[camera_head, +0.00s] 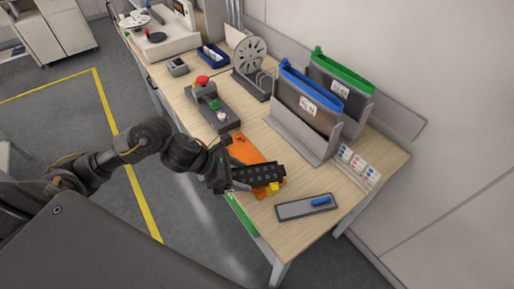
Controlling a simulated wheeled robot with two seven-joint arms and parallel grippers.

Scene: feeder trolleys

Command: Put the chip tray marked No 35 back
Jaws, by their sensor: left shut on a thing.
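A black chip tray (262,174) with rows of small pockets is held above the wooden bench. My left gripper (230,177) is shut on its left end. No number can be read on the tray from here. Under and beside the tray lies an orange board (243,150) with a yellow piece (273,187) at its near end. Two dark upright holders stand at the back right, one with a blue top (312,90) and one with a green top (342,70). They carry white labels too small to read surely. My right gripper is not in view.
A grey tray (292,211) with a blue item lies at the front right. A white card with coloured marks (355,164) stands near the right edge. A control box with a red button (203,82) and a grey reel (250,55) are farther back. The bench's front edge is close.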

